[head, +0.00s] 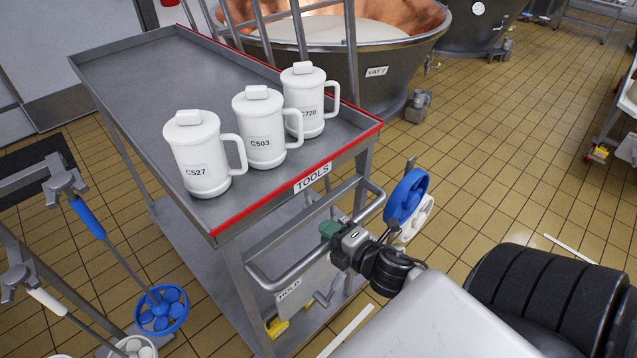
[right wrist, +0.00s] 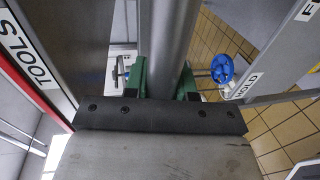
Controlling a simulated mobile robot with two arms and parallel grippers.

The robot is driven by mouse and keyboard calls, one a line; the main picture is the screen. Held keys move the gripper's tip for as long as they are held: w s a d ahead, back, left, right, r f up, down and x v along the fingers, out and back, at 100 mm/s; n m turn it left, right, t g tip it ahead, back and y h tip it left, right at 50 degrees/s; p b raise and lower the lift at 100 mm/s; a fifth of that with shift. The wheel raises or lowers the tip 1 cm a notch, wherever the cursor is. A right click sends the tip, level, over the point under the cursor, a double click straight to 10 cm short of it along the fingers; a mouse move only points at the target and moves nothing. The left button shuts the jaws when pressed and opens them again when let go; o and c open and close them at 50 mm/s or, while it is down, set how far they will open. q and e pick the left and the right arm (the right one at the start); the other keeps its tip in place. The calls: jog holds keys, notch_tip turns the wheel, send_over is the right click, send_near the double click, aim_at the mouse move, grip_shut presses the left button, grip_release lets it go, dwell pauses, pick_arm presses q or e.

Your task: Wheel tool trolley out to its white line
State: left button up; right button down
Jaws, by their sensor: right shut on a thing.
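The tool trolley (head: 180,60) is a grey metal cart with a red front edge and a TOOLS label (head: 312,177). It stands at the left and middle of the head view. My right gripper (head: 334,232) is shut on its grey push handle (head: 290,275). In the right wrist view the handle tube (right wrist: 170,45) runs between the green fingers of my right gripper (right wrist: 166,82). A white line piece (head: 345,331) shows on the floor at the trolley's near right, and another (head: 568,249) farther right. I cannot tell which is the trolley's. My left gripper is out of view.
Three white lidded jugs, C527 (head: 198,160), C503 (head: 262,130) and C720 (head: 308,102), stand on the trolley top. A copper vat (head: 400,55) stands close behind.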

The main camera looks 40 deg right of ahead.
jog(key=shift+f+v, duration=0.2)
jog(key=shift+v, duration=1)
jog(key=c, duration=0.9)
grip_release()
jog(key=shift+s, duration=0.1)
jog(key=b+v, duration=0.1)
jog(key=v, duration=0.9)
jog(key=shift+s, duration=0.35)
